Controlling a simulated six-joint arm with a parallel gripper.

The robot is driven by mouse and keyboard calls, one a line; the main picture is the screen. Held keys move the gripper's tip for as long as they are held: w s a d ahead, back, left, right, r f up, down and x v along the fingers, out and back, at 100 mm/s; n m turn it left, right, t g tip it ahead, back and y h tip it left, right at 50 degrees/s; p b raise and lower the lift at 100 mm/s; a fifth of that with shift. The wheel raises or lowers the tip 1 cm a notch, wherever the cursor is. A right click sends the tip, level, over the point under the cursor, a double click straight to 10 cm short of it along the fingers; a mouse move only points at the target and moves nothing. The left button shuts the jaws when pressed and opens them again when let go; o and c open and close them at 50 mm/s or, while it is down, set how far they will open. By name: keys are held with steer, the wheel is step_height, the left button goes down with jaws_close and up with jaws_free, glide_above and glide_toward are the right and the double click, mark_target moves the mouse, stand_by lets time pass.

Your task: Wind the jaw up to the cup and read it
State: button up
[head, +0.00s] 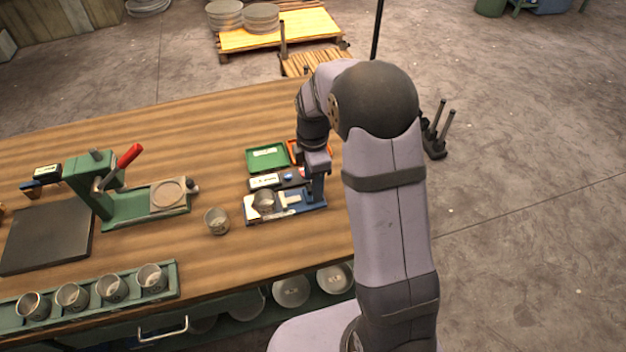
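A blue measuring fixture (309,206) sits on the wooden bench near its right end. A small metal cup (263,201) stands at the fixture's left end. A pale jaw-like block (289,199) lies just right of the cup; whether they touch is too small to tell. A small box with a white face (264,181), perhaps the readout, is behind the cup; no figures are legible. My gripper (317,190) points down at the fixture's right end, where a winding part may be hidden. Its fingers are too small to show whether they grip anything.
A loose cup (217,221) stands left of the fixture. A green tray (267,158) and an orange tray (296,150) lie behind. A green press (115,195) with a red handle and a cup rack (88,297) stand farther left. The bench (190,130) is clear at the back.

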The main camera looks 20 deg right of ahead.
steer(key=c, duration=1)
steer(key=shift+c, duration=0.2)
